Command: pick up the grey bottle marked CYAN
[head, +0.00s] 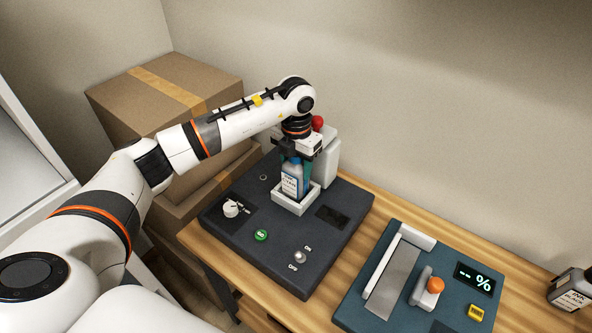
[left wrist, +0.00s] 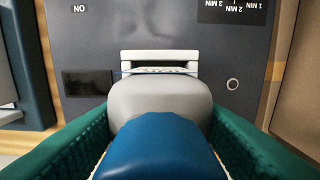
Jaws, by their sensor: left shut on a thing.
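A grey bottle (head: 291,184) with a blue cap stands upright at the white square holder (head: 306,202) of a dark machine. Its white label is too small to read surely. My left gripper (head: 297,160) comes down on it from above and is shut on it. In the left wrist view the green finger pads lie either side of the grey bottle (left wrist: 160,97) and its blue cap. Part of the holder (left wrist: 160,56) shows beyond the bottle. Whether the base still touches the holder's floor is hidden. My right gripper is not in view.
The dark machine (head: 268,267) has a white knob, green button and switch. A white column with a red knob (head: 317,122) stands close behind my gripper. A blue-grey device (head: 395,305) sits to the right. Another grey bottle (head: 573,290), marked BLACK, is far right. Cardboard boxes (head: 150,110) stand left.

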